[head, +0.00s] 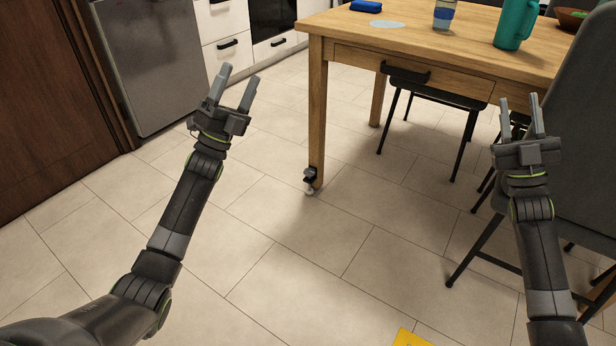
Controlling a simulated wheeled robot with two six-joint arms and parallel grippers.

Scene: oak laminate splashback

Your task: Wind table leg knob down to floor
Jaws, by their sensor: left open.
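A wooden table (440,48) stands ahead, with its near left leg (316,115) reaching down to the tiled floor. A small black knob fitting (310,174) sits low on that leg, with a small pale foot (309,190) below it. Whether the foot touches the floor is too small to tell. My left gripper (233,92) is open and empty, up and to the left of the leg, apart from it. My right gripper (520,118) shows two fingers apart with nothing between them, to the right, in front of the grey chair and table edge.
A grey chair (575,140) stands close by my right arm. Black-legged seats (430,90) are under the table. Floor left of the leg is clear; a yellow item (410,338) lies near.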

